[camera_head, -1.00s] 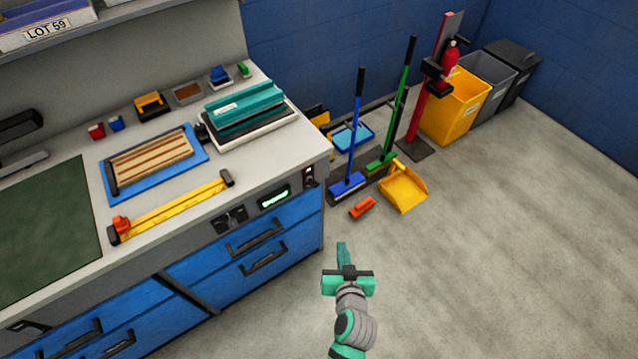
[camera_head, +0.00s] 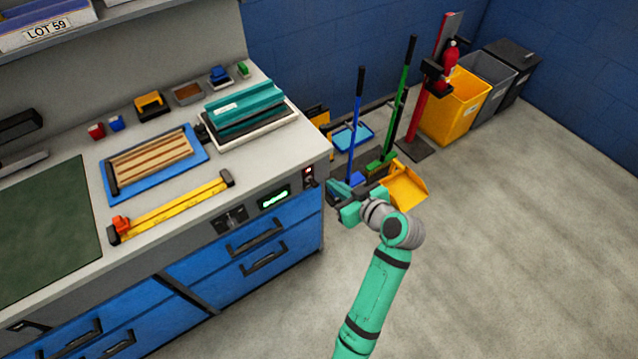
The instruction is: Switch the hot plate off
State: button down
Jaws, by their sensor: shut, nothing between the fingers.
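The hot plate (camera_head: 250,122) stands at the right end of the bench, a pale base with a teal and dark upper part. On the bench's front face below it are a green lit display (camera_head: 274,197) and, at the right corner, a small dark switch panel (camera_head: 309,176) with a red light. Its exact switch position is too small to tell. My gripper (camera_head: 335,192) is shut and empty, to the right of the switch panel and a little lower in the picture, apart from it. My teal arm reaches up from the bottom.
A blue tray (camera_head: 195,139) with wooden strips and a yellow bar clamp (camera_head: 175,207) lie on the bench. A blue broom (camera_head: 358,110), a green broom (camera_head: 402,95) and a yellow dustpan (camera_head: 406,186) stand behind my gripper. Open floor (camera_head: 510,240) lies to the right.

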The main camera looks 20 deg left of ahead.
jog(key=shift+a+f, duration=0.1)
send_over(318, 184)
jog(key=s, duration=0.1)
notch_tip(318, 184, down, 4)
jog(key=shift+s+d+f, duration=0.15)
jog(key=shift+d+f, duration=0.1)
jog(key=shift+f, duration=0.8)
jog(key=shift+s+d+f, duration=0.1)
jog(key=shift+d+f, duration=0.1)
jog(key=shift+f, duration=0.85)
jog(key=shift+a, duration=0.15)
